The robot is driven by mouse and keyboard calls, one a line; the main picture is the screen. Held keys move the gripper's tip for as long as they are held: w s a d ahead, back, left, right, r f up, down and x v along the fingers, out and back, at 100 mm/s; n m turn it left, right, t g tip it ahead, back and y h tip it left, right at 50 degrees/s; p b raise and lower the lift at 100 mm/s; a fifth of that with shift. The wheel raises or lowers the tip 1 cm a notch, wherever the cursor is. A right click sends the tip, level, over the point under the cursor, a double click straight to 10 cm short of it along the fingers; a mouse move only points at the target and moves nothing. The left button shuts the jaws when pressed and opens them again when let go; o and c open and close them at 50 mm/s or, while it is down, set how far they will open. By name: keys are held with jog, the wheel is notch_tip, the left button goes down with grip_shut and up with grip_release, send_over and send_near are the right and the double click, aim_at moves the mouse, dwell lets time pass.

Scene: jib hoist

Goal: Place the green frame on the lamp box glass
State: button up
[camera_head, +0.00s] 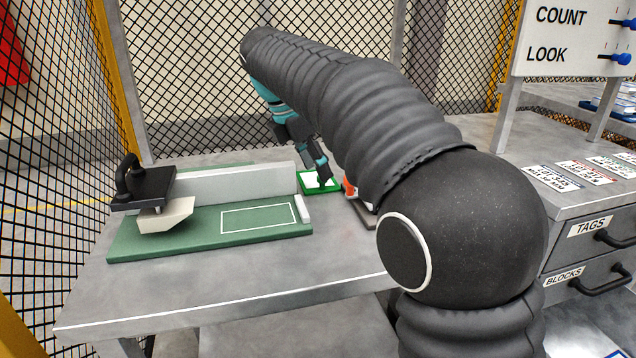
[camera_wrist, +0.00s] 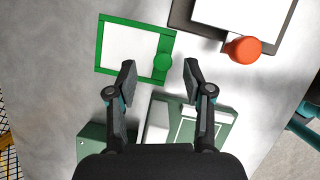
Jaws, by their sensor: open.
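The green frame (camera_wrist: 99,45) lies on the grey table, with a pale white inside and a round green knob (camera_wrist: 162,62) on its right side. It also shows in the head view (camera_head: 322,189), just below my gripper (camera_head: 323,178). In the wrist view my gripper (camera_wrist: 159,74) is open and empty, its fingertips on either side of the knob. Whether they are level with the knob I cannot tell. To the right is a dark-rimmed bright white panel (camera_wrist: 235,12), which appears to be the lamp box glass, cut off by the picture edge. My arm hides most of it in the head view.
An orange knob (camera_wrist: 243,49) stands at the panel's near edge. A green board (camera_head: 262,243) with a white outlined rectangle lies at the left, carrying a black-handled press (camera_head: 145,190). A drawer unit (camera_head: 590,235) stands at the right. Mesh fencing rises behind the table.

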aim_at(311, 184)
jog(key=shift+x, duration=1.7)
jog(key=shift+s+d, duration=0.1)
jog(key=shift+s, duration=0.05)
grip_shut()
jog(key=shift+r, duration=0.15)
